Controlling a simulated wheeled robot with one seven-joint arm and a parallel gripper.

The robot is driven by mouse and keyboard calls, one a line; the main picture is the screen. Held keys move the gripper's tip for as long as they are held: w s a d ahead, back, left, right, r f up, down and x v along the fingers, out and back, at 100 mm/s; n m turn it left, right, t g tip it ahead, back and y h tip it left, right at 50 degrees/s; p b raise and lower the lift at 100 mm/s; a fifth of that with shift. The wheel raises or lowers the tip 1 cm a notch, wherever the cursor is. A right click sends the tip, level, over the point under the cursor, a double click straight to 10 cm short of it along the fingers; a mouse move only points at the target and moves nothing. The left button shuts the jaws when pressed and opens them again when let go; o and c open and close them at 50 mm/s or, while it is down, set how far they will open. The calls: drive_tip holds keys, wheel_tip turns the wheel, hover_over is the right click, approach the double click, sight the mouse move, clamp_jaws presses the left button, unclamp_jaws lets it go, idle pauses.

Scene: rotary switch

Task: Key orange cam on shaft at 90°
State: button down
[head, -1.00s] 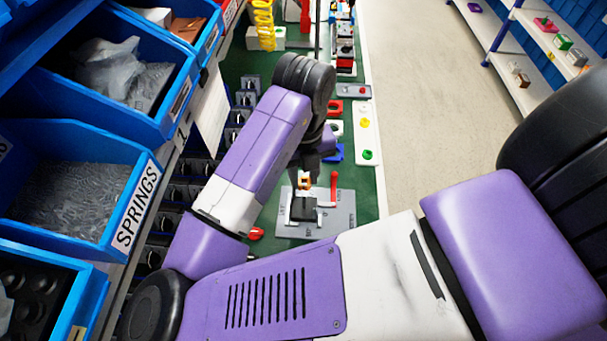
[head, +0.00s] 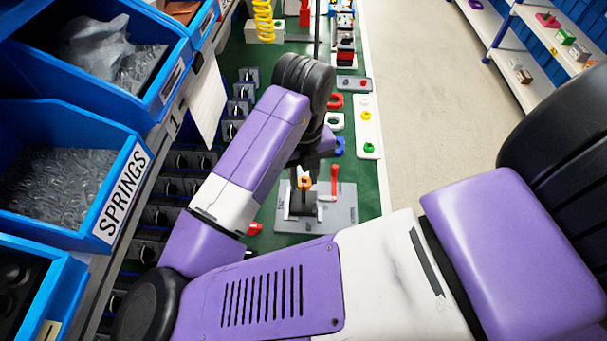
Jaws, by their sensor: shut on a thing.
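The small orange cam (head: 304,183) shows at the lower end of my arm in the head view. My gripper (head: 305,176) is shut on it, though the dark fingers are small and partly hidden by my wrist. The cam is over a dark block (head: 302,207) on a grey fixture plate (head: 343,214). A shaft seems to stand below the cam, but it is too small to make out. I cannot tell whether the cam touches the shaft or at what angle it is turned. A red lever (head: 334,180) stands upright just right of the cam.
A white tray (head: 368,135) with coloured parts, a red ring (head: 335,101), a white ring (head: 334,121) and a blue part (head: 340,146) lie behind the plate. A red part (head: 254,229) lies at its left. Blue bins (head: 85,165) line the left.

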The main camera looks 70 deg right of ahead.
drive_tip(key=shift+f, duration=0.2)
drive_tip(key=shift+f+b, duration=0.35)
drive_tip(key=shift+b, duration=0.2)
drive_tip(key=shift+f+b, duration=0.5)
drive_tip(key=shift+f, duration=0.1)
drive_tip(key=c, duration=1)
unclamp_jaws()
drive_tip(key=shift+r, duration=0.15)
